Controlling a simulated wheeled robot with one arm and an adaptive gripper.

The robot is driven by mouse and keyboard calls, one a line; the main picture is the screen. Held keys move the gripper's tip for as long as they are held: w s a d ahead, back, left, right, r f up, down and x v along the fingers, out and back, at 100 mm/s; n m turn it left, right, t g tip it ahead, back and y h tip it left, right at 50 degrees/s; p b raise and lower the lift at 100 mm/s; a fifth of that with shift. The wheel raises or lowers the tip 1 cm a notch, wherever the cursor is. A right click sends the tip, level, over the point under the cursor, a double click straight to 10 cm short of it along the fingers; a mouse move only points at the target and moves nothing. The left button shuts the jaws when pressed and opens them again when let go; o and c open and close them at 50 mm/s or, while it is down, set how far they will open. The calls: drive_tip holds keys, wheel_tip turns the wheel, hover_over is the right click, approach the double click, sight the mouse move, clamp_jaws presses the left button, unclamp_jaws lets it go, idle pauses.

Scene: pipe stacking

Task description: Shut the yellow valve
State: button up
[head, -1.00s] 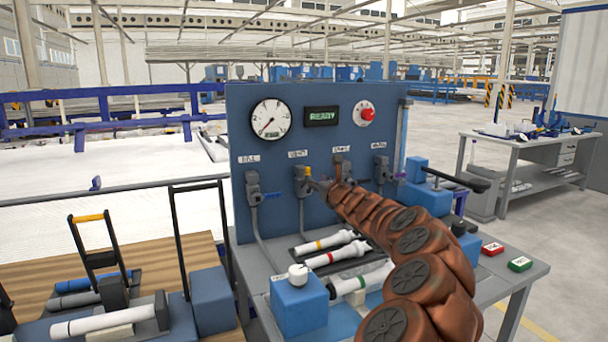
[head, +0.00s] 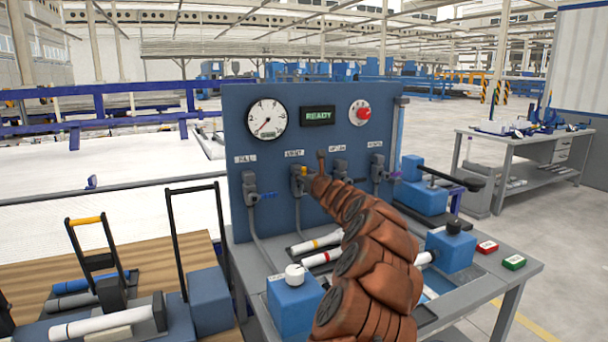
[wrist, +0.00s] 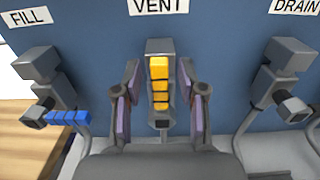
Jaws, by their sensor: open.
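The yellow valve handle (wrist: 159,82) is on the VENT valve of the blue panel. In the wrist view its yellow segments run up and down along the grey valve body (wrist: 158,48). My gripper (wrist: 158,90) is open, with one finger on each side of the handle and a visible gap on both sides. In the head view the yellow handle shows as a small patch (head: 304,169) under the VENT label. My brown arm reaches up to it from the lower right, and the gripper there is small and partly hidden.
The FILL valve with its blue handle (wrist: 68,118) is to the left, and the DRAIN valve (wrist: 278,75) to the right. The panel (head: 232,130) carries a gauge (head: 267,118), a READY display (head: 319,116) and a red knob (head: 360,113). White tubes (head: 316,244) lie on the bench below.

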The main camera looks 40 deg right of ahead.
clamp_jaws()
idle(0.4)
drive_tip(key=shift+r, duration=0.1)
